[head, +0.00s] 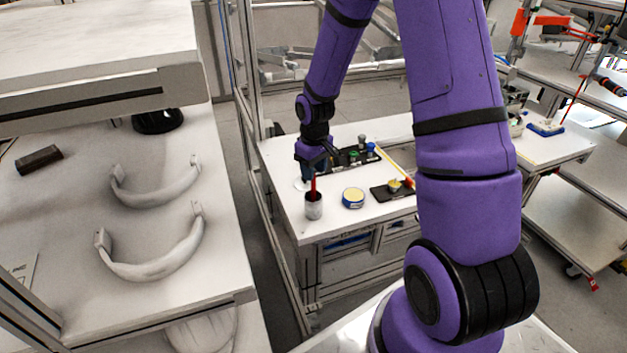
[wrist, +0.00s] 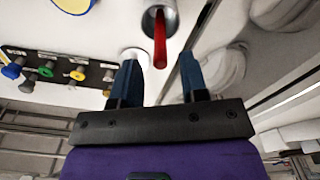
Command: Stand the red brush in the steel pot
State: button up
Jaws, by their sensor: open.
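The red brush (head: 313,187) stands upright in the steel pot (head: 313,208), near the front left of the white table, with its handle rising out of the top. In the wrist view the red handle (wrist: 160,48) comes out of the pot (wrist: 150,20) towards the camera. The brush's lower end is hidden inside the pot. My gripper (head: 309,176) is just behind the pot in the head view. In the wrist view my gripper (wrist: 159,62) is open and empty, with its blue fingers apart and the handle ahead between their lines.
A yellow-and-blue round tin (head: 353,198) stands right of the pot. A dark rack with coloured knobs (head: 355,157) lies behind. A dark plate (head: 391,192) is further right. A white disc (head: 302,184) lies beside the pot. Helmet shell parts (head: 155,265) lie on the left shelf.

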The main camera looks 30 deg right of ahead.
notch_tip(320, 180, up, 7)
jog(key=s+a+r+m+t+h, duration=0.1)
jog(key=s+a+r, duration=0.1)
jog(key=s+r, duration=0.5)
jog(key=s+a+r+t, duration=0.15)
jog(key=s+r, duration=0.25)
jog(key=r, duration=0.6)
jog(key=s+a+r+m+t, duration=0.1)
jog(key=s+a+r, duration=0.1)
jog(key=s, duration=0.5)
jog(key=s+a+r+m+t+y, duration=0.1)
jog(key=s+r, duration=0.4)
jog(key=s, duration=0.3)
jog(key=shift+s+a+r, duration=0.25)
jog(key=shift+a, duration=0.15)
